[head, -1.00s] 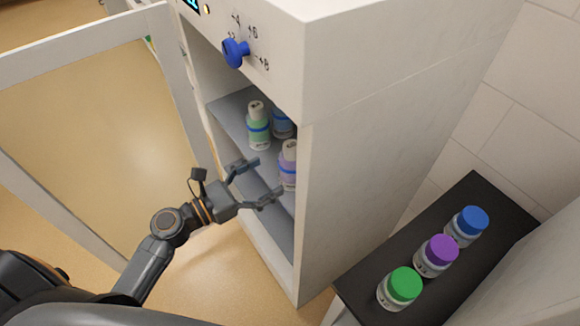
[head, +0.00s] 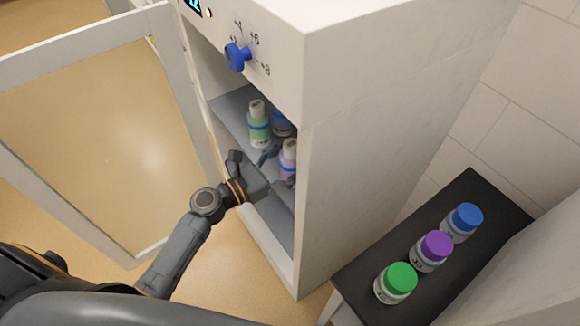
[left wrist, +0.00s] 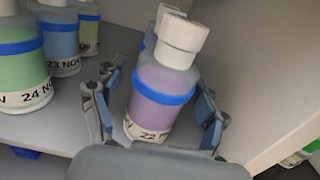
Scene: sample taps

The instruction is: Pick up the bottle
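A purple bottle (head: 288,160) with a white cap and blue band stands on the grey shelf inside the open cabinet, near its right wall. In the left wrist view the purple bottle (left wrist: 165,80) is labelled 22 NOV. My left gripper (head: 280,168) is open at the bottle. Its fingers (left wrist: 160,92) are on either side of the bottle, with a clear gap at the left and a narrower one at the right. The green bottle (left wrist: 20,65) and blue bottle (left wrist: 62,42) stand to the left. My right gripper is not in view.
The cabinet's door (head: 92,58) is swung open at the left. A blue knob (head: 237,57) is on the front above. A black stand (head: 370,262) at the right holds jars with blue, purple and green lids. Another bottle (left wrist: 89,28) is farther back.

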